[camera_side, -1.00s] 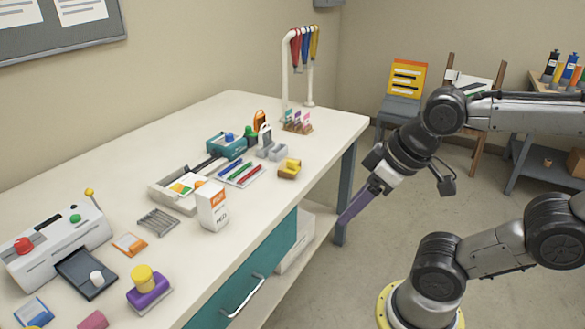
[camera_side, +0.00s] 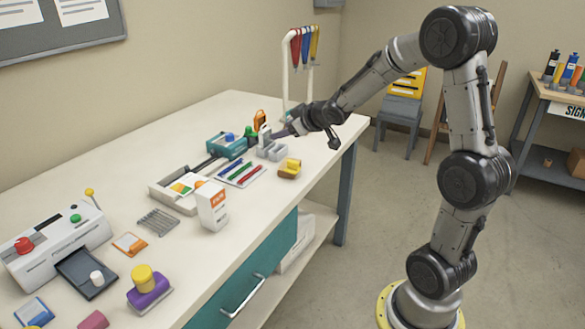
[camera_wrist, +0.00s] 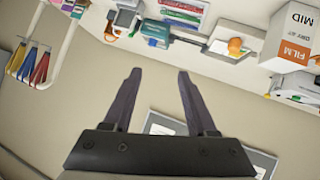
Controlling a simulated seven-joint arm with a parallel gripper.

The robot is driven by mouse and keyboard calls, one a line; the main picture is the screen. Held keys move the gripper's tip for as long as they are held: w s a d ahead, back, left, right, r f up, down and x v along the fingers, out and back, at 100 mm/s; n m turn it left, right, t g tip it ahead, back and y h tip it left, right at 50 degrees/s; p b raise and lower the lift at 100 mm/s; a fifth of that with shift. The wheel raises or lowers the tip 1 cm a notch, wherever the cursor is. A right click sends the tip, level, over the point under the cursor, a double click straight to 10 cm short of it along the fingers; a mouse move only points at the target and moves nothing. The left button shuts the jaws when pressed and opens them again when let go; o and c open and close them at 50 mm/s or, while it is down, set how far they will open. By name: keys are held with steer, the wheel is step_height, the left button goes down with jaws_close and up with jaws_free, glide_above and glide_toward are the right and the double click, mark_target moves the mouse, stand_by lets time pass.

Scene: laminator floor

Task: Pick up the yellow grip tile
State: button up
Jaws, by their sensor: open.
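A small yellow block (camera_side: 289,168) with a raised top, which looks like the yellow grip tile, sits on the white table near its front edge, right of the pen tray. I cannot make it out in the wrist view. My gripper (camera_side: 284,132) is above the back part of the table, behind and above the yellow block and close to the grey holder (camera_side: 272,151). In the wrist view my gripper (camera_wrist: 159,75) is open, with nothing between its dark fingers. A second yellow top, a knob (camera_side: 143,278) on a purple base, stands at the near end of the table.
A teal device (camera_side: 226,145) and a tray of coloured pens (camera_side: 239,174) lie left of the yellow block. A white film box (camera_side: 211,206) stands nearer. A rack with hanging coloured tools (camera_side: 304,50) stands at the back. The table right of the block is bare.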

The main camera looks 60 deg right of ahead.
steer(key=w+d+f+t+y, duration=0.2)
steer(key=w+d+f, duration=0.2)
steer(key=d+f, duration=0.5)
steer(key=t+y, duration=0.2)
steer(key=t, duration=0.1)
glide_toward(287, 164)
steer(key=shift+n, duration=0.3)
steer(key=w, duration=0.3)
steer(key=w+d, duration=0.1)
steer(key=shift+w+f, duration=0.25)
steer(key=shift+f, duration=0.05)
steer(key=shift+s+f, duration=0.3)
steer(key=shift+f, duration=0.15)
steer(key=w, duration=0.5)
steer(key=w+f, duration=0.1)
steer(key=w, duration=0.1)
steer(key=shift+w+f, duration=0.1)
steer(key=shift+w, duration=0.05)
jaws_close()
steer(key=shift+t, duration=0.3)
